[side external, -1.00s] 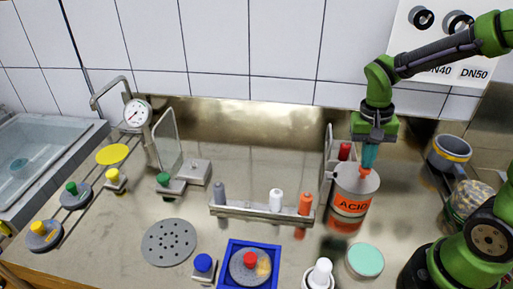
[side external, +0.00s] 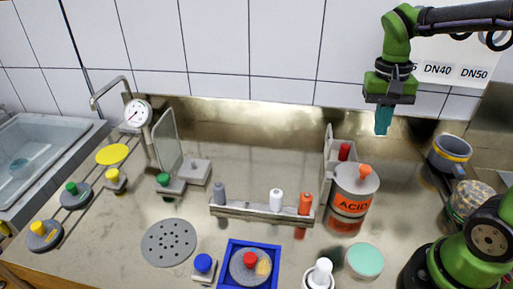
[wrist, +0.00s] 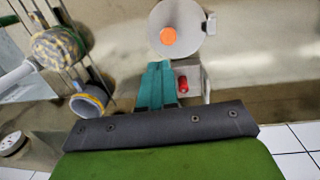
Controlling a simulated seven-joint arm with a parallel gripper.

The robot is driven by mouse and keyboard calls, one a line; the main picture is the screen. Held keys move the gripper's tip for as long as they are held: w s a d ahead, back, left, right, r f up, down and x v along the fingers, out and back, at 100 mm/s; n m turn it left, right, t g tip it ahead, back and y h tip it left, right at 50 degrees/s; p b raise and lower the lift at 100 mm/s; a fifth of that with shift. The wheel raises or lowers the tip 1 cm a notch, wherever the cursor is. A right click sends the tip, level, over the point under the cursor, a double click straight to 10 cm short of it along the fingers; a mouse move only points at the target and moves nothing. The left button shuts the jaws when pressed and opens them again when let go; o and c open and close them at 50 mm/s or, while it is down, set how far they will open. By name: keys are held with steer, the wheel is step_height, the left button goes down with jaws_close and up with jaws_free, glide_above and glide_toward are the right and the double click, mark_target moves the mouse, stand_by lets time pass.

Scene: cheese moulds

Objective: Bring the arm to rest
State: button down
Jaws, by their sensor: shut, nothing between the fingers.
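My gripper (side external: 382,121) is in the air at the upper right of the side view, above and a little to the right of the metal ACID canister (side external: 355,189). Its teal fingers point down and are shut with nothing between them. The wrist view shows the teal fingers (wrist: 156,85) side by side. The canister's lid (wrist: 186,28) with its orange knob (wrist: 168,36) lies beyond the fingertips there, apart from them.
A grey bracket with a red-capped item (side external: 344,151) stands behind the canister. A grey cup with a yellow band (side external: 453,148) is at the right. A rack (side external: 260,212) with bottles, a blue tray (side external: 222,281) and a mint disc (side external: 365,260) are lower. The air around my gripper is clear.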

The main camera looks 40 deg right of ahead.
steer(key=s+a+r+n+t+y, duration=0.2)
steer(key=s+a+n+t, duration=0.2)
steer(key=a+t, duration=0.3)
steer(key=shift+a+r+n+t, duration=0.2)
steer(key=shift+a+n+t, duration=0.15)
steer(key=shift+n+t, duration=0.2)
stand_by(0.8)
